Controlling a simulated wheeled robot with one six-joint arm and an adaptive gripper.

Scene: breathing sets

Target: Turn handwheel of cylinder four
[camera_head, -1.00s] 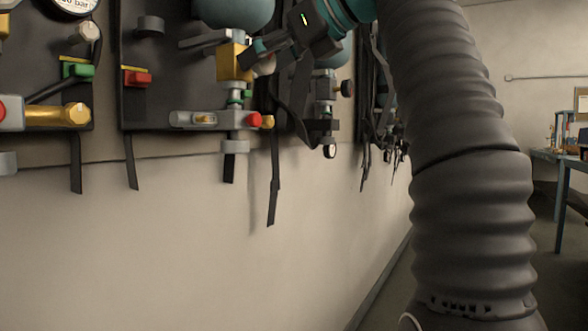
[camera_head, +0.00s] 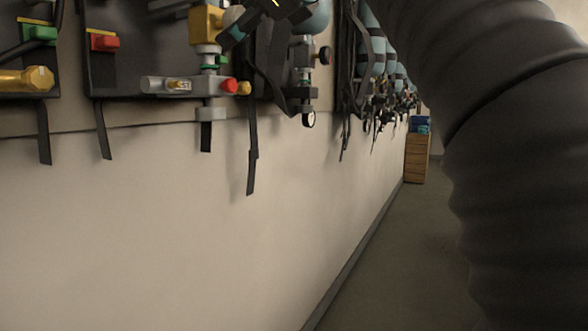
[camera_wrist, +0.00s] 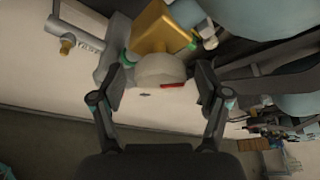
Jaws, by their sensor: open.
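A pale round handwheel (camera_wrist: 160,69) with a red mark sits on a gold valve block (camera_wrist: 158,28) in the wrist view. My gripper (camera_wrist: 163,82) is open, with one finger on each side of the handwheel; I cannot tell whether either touches it. In the head view the gold block (camera_head: 206,24) is near the top edge, and the handwheel (camera_head: 232,16) is partly hidden behind my gripper (camera_head: 250,27), which is cut off by the frame. A pale blue cylinder (camera_wrist: 245,14) lies beside the valve in the wrist view. No cylinder number is readable.
A grey bar gauge unit (camera_head: 160,84) with a red knob (camera_head: 229,87) hangs below the valve. Dark straps (camera_head: 252,160) hang down the wall. More breathing sets (camera_head: 380,85) line the wall toward a wooden cabinet (camera_head: 416,157). The floor (camera_head: 400,260) along the wall is clear.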

